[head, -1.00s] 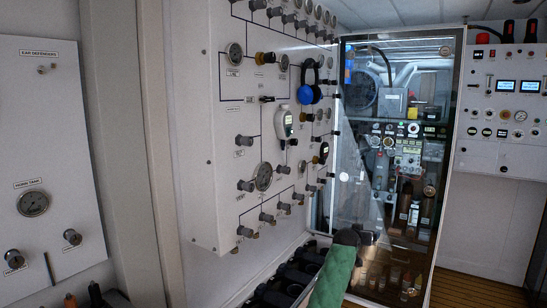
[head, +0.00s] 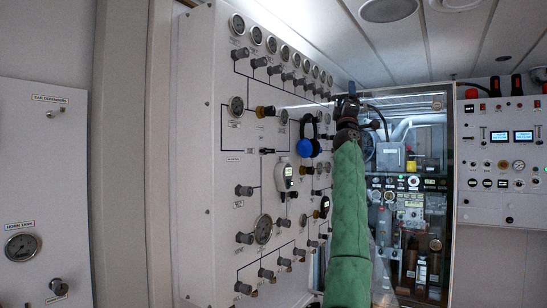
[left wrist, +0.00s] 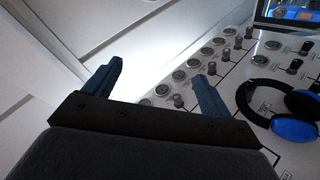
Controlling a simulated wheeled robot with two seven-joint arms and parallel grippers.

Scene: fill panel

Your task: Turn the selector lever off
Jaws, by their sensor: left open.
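The white fill panel (head: 212,185) fills the middle of the head view, with rows of grey knobs, gauges and black flow lines. A small black handle (head: 267,151) lies horizontally on it and may be the selector lever; I cannot tell for sure. A black and brass knob (head: 265,111) sits above it. My left gripper (head: 347,102) is raised near the panel's far upper edge, beyond the blue ear defenders. In the left wrist view its two blue fingers (left wrist: 158,85) are spread apart with nothing between them. My right gripper is not in view.
Blue ear defenders (head: 309,147) hang on the panel, also in the left wrist view (left wrist: 293,130). A handheld meter (head: 284,174) hangs below them. A glass-fronted cabinet (head: 447,215) and another control panel (head: 505,200) stand at the right. The ceiling is above the gripper.

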